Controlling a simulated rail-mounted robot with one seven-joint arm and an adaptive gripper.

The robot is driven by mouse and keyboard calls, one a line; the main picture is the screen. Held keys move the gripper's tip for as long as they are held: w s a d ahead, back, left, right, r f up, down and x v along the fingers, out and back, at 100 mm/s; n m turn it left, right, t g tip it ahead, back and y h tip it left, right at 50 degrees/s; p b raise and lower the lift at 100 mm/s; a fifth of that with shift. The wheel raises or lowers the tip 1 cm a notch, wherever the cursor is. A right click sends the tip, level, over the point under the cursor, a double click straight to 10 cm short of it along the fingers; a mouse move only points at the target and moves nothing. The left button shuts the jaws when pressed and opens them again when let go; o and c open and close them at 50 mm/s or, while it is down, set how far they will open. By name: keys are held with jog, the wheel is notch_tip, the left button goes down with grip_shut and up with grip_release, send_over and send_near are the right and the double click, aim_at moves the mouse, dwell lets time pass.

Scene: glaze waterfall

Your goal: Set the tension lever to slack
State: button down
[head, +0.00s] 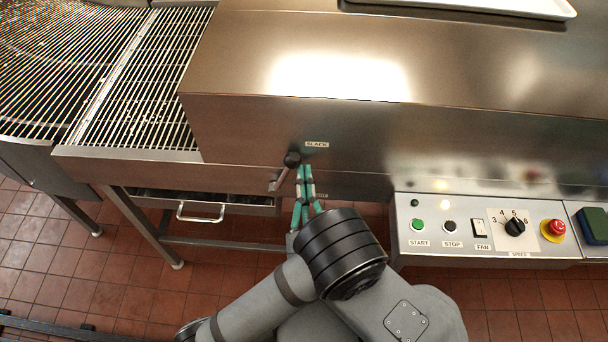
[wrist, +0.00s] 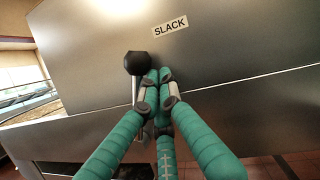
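The tension lever has a black ball knob (head: 292,159) and a short metal shaft on the front of the steel machine. Its knob points up, a little left of and below the SLACK label (head: 317,144). In the wrist view the knob (wrist: 138,63) stands at the left of my fingertips, with the shaft below it. My gripper (head: 305,172) has teal fingers drawn together, just right of the lever. In the wrist view the fingertips (wrist: 158,76) are close together with nothing seen between them. Whether they touch the lever I cannot tell.
A second label below my fingers is mostly hidden. A control panel (head: 470,252) with buttons, a dial and a red stop knob is at the right. A wire conveyor (head: 140,110) is at the left, above a drawer handle (head: 200,212). A white tray (head: 480,5) lies on top.

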jog(key=s+d+f+b, duration=0.3)
jog(key=s+f, duration=0.3)
jog(key=s, duration=0.3)
jog(key=shift+s, duration=0.2)
dwell(0.7)
dwell(0.5)
jog(key=shift+a+f+p+x, duration=0.1)
jog(key=shift+p+x, duration=0.15)
jog(key=shift+x, duration=1.1)
jog(key=shift+a+f+p+x, duration=0.15)
jog(key=shift+p+x, duration=0.05)
jog(key=shift+x, duration=1.2)
jog(key=shift+a+f+p+x, duration=0.1)
jog(key=shift+p+x, duration=0.15)
jog(key=shift+x, duration=1.1)
jog(key=shift+w+a, duration=0.1)
jog(key=shift+w, duration=0.1)
jog(key=shift+s, duration=0.15)
